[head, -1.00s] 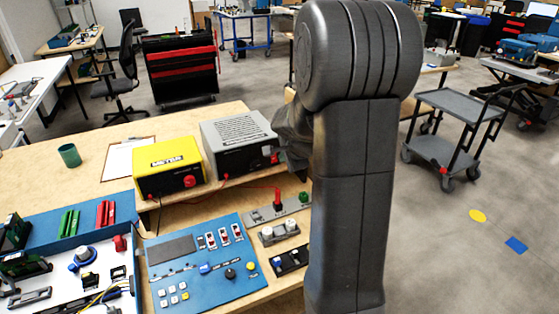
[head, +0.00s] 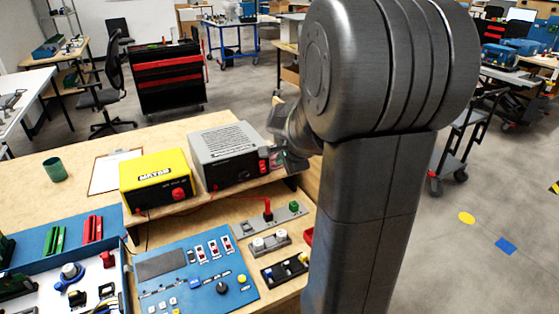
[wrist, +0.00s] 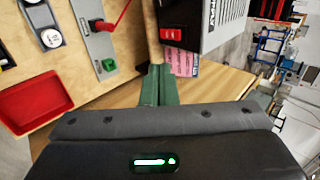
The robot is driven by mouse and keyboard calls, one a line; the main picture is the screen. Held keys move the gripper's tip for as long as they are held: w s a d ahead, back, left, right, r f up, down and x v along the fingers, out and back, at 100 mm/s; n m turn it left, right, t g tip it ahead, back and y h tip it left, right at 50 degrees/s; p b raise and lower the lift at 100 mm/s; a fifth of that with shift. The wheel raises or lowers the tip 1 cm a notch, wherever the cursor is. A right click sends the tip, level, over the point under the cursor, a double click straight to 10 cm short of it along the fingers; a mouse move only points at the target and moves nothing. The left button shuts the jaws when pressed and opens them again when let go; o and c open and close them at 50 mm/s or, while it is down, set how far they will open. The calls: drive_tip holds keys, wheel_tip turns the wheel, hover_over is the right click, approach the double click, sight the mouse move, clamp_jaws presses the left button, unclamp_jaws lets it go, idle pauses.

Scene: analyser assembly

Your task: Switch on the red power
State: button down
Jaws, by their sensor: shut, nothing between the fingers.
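The grey power unit (head: 228,155) stands on the raised shelf of the bench, right of the yellow meter box (head: 157,180). A red switch (head: 263,164) is at the right end of its dark front. In the wrist view the red switch (wrist: 171,34) shows clearly on the black face, above my fingertips. My gripper (wrist: 160,70) has its green fingers together and empty, apart from the switch in the picture. In the head view my dark wrist is just right of the unit, and the fingertips are hard to make out.
A blue control panel (head: 192,278) lies in front of the shelf. A strip with a red lever (head: 268,211) and green button (head: 294,206) sits nearby. A red tray (wrist: 32,103) is left in the wrist view. A pink label (wrist: 184,62) lies near the fingertips.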

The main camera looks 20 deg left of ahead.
sight(263, 171)
drive_tip(key=shift+s+f+g+h+p, duration=0.2)
drive_tip(key=shift+f+g+h+p, duration=0.15)
drive_tip(key=shift+f, duration=0.3)
drive_tip(key=w+a+r+p+x, duration=0.1)
drive_tip(key=x, duration=1.2)
drive_tip(key=shift+w+a+r, duration=0.25)
drive_tip(key=shift+a, duration=0.05)
drive_tip(key=shift+f+b, duration=0.3)
drive_tip(key=shift+b, duration=0.95)
drive_tip(key=shift+w+a+r+b, duration=0.15)
drive_tip(key=shift+r+b, duration=0.05)
drive_tip(key=shift+b, duration=0.25)
drive_tip(key=shift+r, duration=0.1)
